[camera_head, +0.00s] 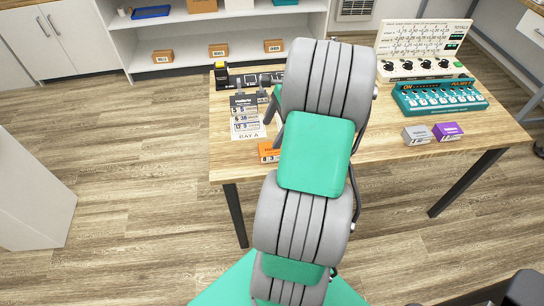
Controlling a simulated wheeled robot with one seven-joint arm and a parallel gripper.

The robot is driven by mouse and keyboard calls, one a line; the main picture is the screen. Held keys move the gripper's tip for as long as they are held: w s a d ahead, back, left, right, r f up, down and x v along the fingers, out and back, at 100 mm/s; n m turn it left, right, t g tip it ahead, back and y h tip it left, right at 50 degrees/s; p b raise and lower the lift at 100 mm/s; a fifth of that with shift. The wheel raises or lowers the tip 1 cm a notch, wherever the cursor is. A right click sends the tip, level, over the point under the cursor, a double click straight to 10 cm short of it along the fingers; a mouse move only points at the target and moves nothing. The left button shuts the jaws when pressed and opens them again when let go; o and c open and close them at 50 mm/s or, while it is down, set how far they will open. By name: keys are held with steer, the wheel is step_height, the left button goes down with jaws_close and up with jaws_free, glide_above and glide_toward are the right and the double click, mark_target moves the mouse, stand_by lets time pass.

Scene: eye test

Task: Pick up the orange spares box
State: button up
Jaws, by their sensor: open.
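A small orange box (267,153) lies on the wooden table (390,148), close to its front edge. Its right part is hidden behind my arm. My gripper (273,120) shows only in part at the left side of my arm, over the table. Its dark fingers are apart, and I see nothing between them. The gripper is a little beyond the orange box in the picture and apart from it. Its height above the table is hard to tell.
A white box (417,135), a purple box (447,131) and a teal panel (440,97) are at right. Brown boxes (218,50) sit on the shelf.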

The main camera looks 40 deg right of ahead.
mark_target(273, 152)
steer(key=shift+s+d+f+m, duration=0.3)
steer(key=shift+d+f+m, duration=0.15)
steer(key=shift+f, duration=0.2)
steer(key=shift+s+d+f+m, duration=0.25)
steer(key=shift+d+f+m, duration=0.15)
steer(key=shift+f, duration=0.2)
steer(key=x, duration=0.6)
steer(key=shift+s+a+f+b, duration=0.1)
steer(key=shift+s+a+b, duration=0.05)
steer(key=shift+b, duration=0.2)
steer(key=shift+f, duration=0.15)
steer(key=shift+f+p, duration=0.25)
steer(key=shift+p, duration=0.05)
steer(key=shift+c, duration=0.3)
steer(key=c, duration=1.5)
steer(key=shift+b, duration=0.4)
